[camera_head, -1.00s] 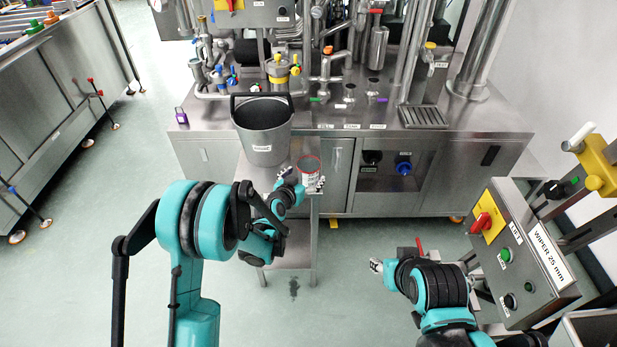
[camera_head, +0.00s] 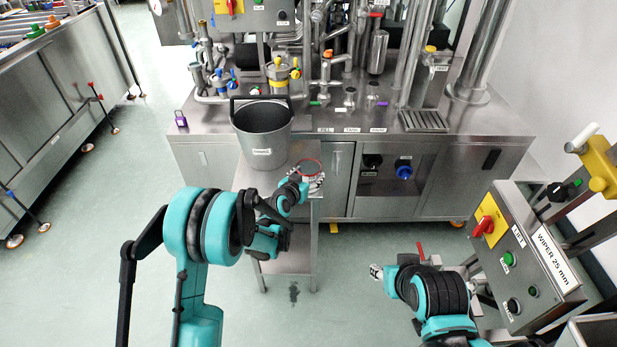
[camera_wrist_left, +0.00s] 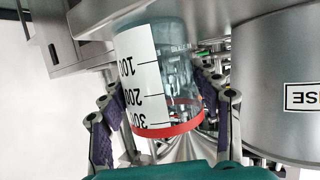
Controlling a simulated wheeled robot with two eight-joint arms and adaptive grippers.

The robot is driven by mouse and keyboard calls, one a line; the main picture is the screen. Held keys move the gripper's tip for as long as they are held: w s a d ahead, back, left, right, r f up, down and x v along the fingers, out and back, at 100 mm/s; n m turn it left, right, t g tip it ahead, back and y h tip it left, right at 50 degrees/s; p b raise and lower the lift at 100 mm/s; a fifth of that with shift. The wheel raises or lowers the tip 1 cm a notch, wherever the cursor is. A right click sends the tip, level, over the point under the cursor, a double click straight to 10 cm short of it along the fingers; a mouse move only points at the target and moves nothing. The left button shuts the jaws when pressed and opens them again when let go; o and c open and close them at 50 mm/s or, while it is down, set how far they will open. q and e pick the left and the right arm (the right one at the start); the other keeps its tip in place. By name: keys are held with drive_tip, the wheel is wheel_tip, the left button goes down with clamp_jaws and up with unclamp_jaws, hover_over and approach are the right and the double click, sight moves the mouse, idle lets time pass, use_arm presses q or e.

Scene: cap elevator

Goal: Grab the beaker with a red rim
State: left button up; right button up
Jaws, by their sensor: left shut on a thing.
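The clear beaker with the red rim (camera_head: 312,165) is at the right end of the small steel side table, beside the grey bucket. In the left wrist view the beaker (camera_wrist_left: 165,75) shows upside down, with a white graduated scale and its red rim toward the camera. My left gripper (camera_head: 305,182) is at the beaker's near side and covers much of its body. In the wrist view its padded fingers stand on either side of the beaker, shut on it. My right gripper (camera_head: 376,271) is low at the centre right, away from the beaker; its jaws are too small to read.
The grey bucket (camera_head: 262,132) stands close left of the beaker; its side also shows in the left wrist view (camera_wrist_left: 275,85). The steel machine bench (camera_head: 460,125) with pipes is right behind. A control box (camera_head: 525,250) is at the right. Open floor lies in front.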

sight(316, 161)
use_arm(q)
drive_tip(key=shift+r, duration=0.55)
drive_tip(key=r+p, duration=0.1)
drive_tip(key=r, duration=0.1)
drive_tip(key=d+r+p, duration=0.1)
drive_tip(key=r, duration=0.1)
drive_tip(key=shift+s+p, duration=0.3)
drive_tip(key=s+d+r+p, duration=0.3)
drive_tip(key=s+d+r, duration=0.3)
drive_tip(key=d, duration=0.2)
drive_tip(key=shift+d, duration=0.4)
